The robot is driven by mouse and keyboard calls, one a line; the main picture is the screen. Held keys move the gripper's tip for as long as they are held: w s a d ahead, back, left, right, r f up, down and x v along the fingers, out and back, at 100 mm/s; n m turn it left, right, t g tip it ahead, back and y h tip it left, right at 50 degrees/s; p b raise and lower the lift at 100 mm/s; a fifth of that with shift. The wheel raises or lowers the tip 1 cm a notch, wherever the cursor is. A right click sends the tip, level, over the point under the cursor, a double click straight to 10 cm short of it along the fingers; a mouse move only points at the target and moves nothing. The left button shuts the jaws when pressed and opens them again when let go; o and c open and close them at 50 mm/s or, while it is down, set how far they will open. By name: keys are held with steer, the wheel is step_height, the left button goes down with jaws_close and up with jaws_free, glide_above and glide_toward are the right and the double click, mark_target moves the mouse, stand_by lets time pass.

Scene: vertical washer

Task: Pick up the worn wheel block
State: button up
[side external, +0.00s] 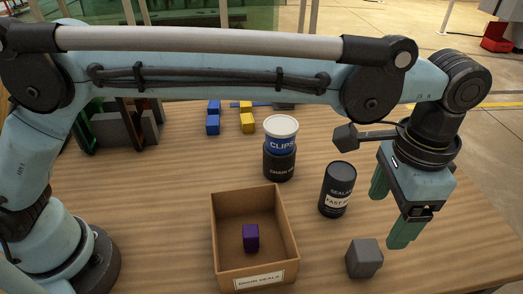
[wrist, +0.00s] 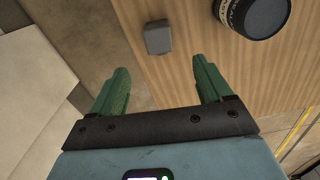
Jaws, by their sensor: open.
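A plain grey block (side external: 364,258), the likely worn wheel block though no mark on it shows, stands on the wooden table near its front edge. It also shows in the wrist view (wrist: 158,37), ahead of the gap between the fingers. My gripper (side external: 390,218) has green fingers that are apart and empty. It is above the table, up and to the right of the grey block in the side view, and not touching it. The fingers also show in the wrist view (wrist: 161,68).
A cardboard box (side external: 222,245) holds a purple block (side external: 251,238). A black sealant can (side external: 337,190) stands close behind the grey block. A clips tub (side external: 281,135) sits on a black can (side external: 279,165). Blue blocks (side external: 213,120) and yellow blocks (side external: 248,122) are farther back.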

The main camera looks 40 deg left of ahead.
mark_target(369, 249)
step_height(369, 249, down, 12)
steer(key=shift+r, duration=0.1)
stand_by(0.5)
steer(key=c, duration=1.1)
steer(key=shift+r, duration=0.1)
